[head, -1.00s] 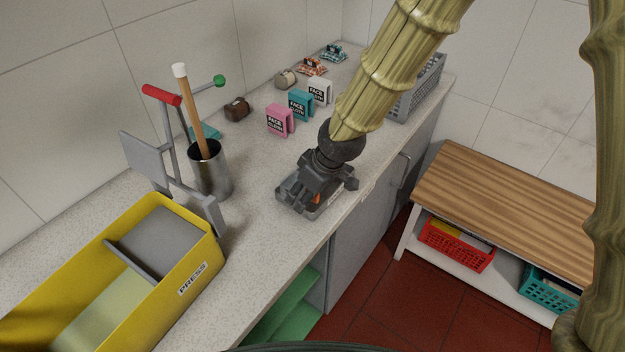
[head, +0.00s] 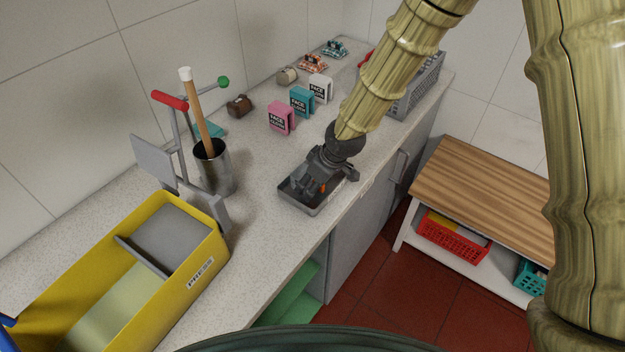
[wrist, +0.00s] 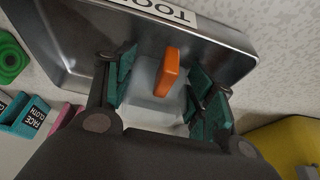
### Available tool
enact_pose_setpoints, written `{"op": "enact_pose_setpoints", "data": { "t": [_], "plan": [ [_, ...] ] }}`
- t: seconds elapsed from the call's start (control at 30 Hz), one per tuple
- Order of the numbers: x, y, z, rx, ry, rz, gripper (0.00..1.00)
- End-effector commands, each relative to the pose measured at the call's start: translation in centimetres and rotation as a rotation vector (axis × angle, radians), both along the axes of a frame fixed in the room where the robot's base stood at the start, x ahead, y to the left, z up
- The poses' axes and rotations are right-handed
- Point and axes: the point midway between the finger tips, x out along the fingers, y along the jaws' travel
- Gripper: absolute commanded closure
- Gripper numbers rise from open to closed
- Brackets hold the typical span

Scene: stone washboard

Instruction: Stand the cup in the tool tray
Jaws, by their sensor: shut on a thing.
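The tool tray (head: 290,197) is a shallow grey metal tray on the counter near its front edge. In the wrist view the tray (wrist: 85,40) shows its rim and part of its label. My gripper (head: 316,188) is over the tray, pointing down, and hides much of it. In the wrist view my gripper (wrist: 165,95) is shut on a pale, see-through cup with an orange handle (wrist: 168,72). The cup (wrist: 143,78) sits between the green finger pads, over the tray. I cannot tell whether its base touches the tray floor.
A yellow press bucket (head: 215,250) stands at front left, beside a metal holder (head: 215,170) with a wooden-handled tool. Face cloth boxes (head: 281,117) stand behind the tray. A grey crate (head: 415,90) is at the far end. Counter between bucket and tray is clear.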

Motion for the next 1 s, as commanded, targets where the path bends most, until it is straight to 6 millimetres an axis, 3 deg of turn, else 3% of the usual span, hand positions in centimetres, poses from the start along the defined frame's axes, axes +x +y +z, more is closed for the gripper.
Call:
{"op": "enact_pose_setpoints", "data": {
  "t": [0.3, 0.33, 0.43, 0.47, 0.77, 1.0],
  "plan": [
    [0.0, 0.0, -0.3, 0.000, 0.000, 0.000, 0.59],
    [0.0, 0.0, -0.3, 0.000, 0.000, 0.000, 0.44],
    [0.0, 0.0, -0.3, 0.001, -0.001, 0.000, 0.25],
    [0.0, 0.0, -0.2, 0.001, -0.001, 0.000, 0.24],
    [0.0, 0.0, -0.2, 0.000, -0.001, 0.000, 0.24],
    [-0.2, -0.4, 1.1, 0.002, -0.003, -0.002, 0.24]
  ]
}}
